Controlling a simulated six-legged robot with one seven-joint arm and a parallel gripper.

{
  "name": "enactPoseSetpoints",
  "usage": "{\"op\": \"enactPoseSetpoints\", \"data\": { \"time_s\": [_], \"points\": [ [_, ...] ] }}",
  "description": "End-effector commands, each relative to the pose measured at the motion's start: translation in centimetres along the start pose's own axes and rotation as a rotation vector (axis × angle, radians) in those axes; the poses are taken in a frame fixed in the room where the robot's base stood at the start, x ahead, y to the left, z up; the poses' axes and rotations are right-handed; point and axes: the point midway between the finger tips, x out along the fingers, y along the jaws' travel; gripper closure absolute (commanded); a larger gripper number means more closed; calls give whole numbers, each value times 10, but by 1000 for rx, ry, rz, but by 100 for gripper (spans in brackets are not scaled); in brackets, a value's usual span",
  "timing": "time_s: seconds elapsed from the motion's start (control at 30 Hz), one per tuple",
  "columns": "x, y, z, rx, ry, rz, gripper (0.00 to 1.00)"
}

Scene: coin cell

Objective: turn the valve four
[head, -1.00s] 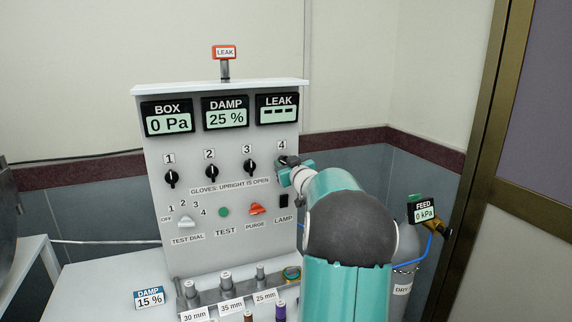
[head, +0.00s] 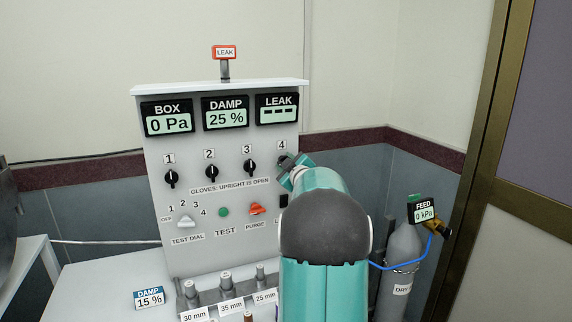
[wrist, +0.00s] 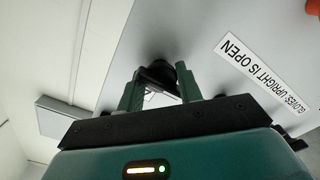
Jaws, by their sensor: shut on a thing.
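Valve four is a small black knob under the label 4 (head: 282,145) at the right of the grey panel (head: 230,245). In the head view my gripper (head: 287,162) covers most of it. In the wrist view the black knob (wrist: 156,75) sits between the two green fingers of my gripper (wrist: 160,88), which is shut on it. The gripper is tilted relative to the panel. The knob's exact angle is hard to tell. Valves one (head: 171,178), two (head: 210,172) and three (head: 249,167) stand upright.
BOX display (head: 167,118) reads 0 Pa, DAMP display (head: 225,113) 25 %, and LEAK display (head: 277,108) dashes.

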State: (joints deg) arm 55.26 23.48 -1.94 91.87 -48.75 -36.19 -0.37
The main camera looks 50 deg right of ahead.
Motion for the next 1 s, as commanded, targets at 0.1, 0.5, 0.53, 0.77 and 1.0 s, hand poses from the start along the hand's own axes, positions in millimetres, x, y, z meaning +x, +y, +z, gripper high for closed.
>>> {"op": "enactPoseSetpoints", "data": {
  "time_s": [0.1, 0.5, 0.53, 0.77, 1.0],
  "points": [
    [0, -1, 1, -24, -1, -1, 87],
    [0, 0, 1, -37, -2, -1, 87],
    [0, 0, 1, -37, -2, -1, 87],
    [0, 0, 1, -36, -1, -1, 43],
    [-3, 0, 0, -35, -1, 0, 43]
  ]
}}
